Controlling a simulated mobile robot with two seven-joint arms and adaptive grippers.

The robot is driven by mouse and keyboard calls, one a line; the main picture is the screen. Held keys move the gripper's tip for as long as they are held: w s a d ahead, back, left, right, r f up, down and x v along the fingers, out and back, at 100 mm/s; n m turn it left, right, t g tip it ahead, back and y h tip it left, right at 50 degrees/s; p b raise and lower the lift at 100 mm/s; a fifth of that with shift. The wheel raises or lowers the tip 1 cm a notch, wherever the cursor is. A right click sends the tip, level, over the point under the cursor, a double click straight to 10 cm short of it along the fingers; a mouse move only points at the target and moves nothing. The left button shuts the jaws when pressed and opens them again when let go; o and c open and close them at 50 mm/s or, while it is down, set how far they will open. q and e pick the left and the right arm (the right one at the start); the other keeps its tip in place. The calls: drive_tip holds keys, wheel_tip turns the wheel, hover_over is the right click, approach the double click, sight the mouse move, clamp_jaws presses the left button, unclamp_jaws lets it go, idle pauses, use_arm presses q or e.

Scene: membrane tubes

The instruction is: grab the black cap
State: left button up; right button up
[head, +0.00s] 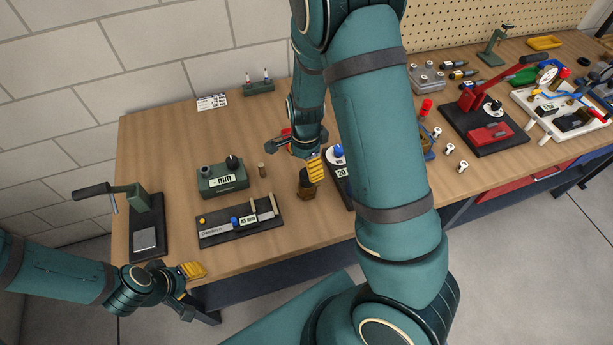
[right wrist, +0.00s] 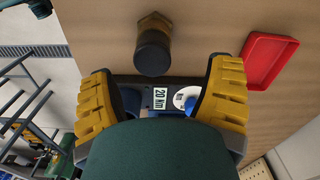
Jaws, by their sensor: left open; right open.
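The black cap (right wrist: 153,52) sits on a brass hex fitting (right wrist: 155,20) on the wooden bench. In the head view the dark cap (head: 305,178) shows just beside the yellow finger pad of my right gripper (head: 306,160). In the right wrist view my right gripper (right wrist: 163,75) is open, with its yellow fingers spread wide. The cap lies beyond and between the fingertips, and nothing is held. My left gripper (head: 188,275) is open and empty beside the front left bench edge.
A black device (head: 341,172) labelled 20 Nm with a blue knob stands close to the cap. A red tray (right wrist: 268,60) lies nearby. A green mm gauge (head: 222,178) and a black caliper board (head: 240,222) are left of the cap. My right arm hides part of the bench.

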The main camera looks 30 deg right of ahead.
sight(307, 175)
drive_tip(key=shift+s+f, duration=0.2)
drive_tip(key=shift+f, duration=1.15)
drive_tip(key=shift+s+f, duration=0.2)
drive_tip(key=shift+f, duration=1.1)
drive_tip(key=shift+a, duration=0.1)
drive_tip(key=c, duration=1.1)
